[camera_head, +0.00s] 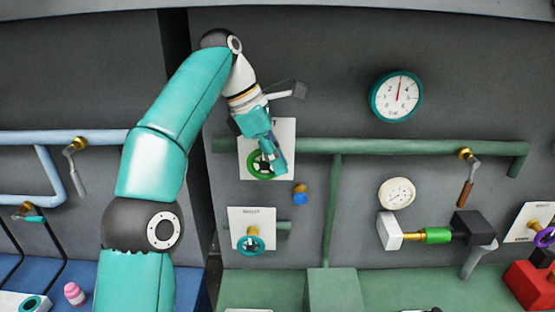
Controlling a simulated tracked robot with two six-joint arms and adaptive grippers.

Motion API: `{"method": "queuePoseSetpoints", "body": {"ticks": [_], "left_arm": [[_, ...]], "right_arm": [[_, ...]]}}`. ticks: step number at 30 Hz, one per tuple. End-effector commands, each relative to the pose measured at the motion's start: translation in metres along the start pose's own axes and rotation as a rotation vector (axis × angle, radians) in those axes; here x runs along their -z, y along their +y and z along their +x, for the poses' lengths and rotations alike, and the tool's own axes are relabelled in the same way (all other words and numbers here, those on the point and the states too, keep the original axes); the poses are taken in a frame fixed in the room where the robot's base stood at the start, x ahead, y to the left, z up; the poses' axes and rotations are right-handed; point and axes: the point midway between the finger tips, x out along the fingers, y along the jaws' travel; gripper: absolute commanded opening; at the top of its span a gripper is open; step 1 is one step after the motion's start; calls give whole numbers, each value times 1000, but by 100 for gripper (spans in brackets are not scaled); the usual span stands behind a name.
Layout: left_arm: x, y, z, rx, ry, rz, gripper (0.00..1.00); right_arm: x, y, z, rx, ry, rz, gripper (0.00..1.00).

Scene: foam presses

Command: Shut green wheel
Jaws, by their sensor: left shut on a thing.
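The green wheel (257,169) sits on a white plate (285,133) on the dark wall panel, at the left end of the green pipe. My left arm comes in from the left, and my left gripper (273,162) is at the right part of the wheel's rim, shut on it. The gripper hides part of the wheel and of the plate's lettering. My right gripper is not in view.
A teal wheel (251,245) on a second white plate is just below, with a blue knob (300,197) to its upper right. The green pipe (400,146) runs right below a teal-rimmed gauge (397,96). A lever (466,190) hangs at right.

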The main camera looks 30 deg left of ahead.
Motion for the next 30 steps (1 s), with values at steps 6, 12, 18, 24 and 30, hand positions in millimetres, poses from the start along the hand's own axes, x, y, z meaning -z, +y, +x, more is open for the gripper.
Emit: {"method": "queuePoseSetpoints", "body": {"ticks": [6, 12, 18, 24, 30], "left_arm": [[-2, 1, -2, -11, -3, 2, 0], [-2, 1, -2, -9, -3, 2, 23], [-1, 1, -1, -5, -1, 2, 40], [0, 0, 0, -3, 1, 1, 40], [-2, 0, 1, -2, -2, 7, 40]], "right_arm": [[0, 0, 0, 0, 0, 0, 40], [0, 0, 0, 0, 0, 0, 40], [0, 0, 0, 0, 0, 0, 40], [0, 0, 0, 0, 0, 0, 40], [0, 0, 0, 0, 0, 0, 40]]}}
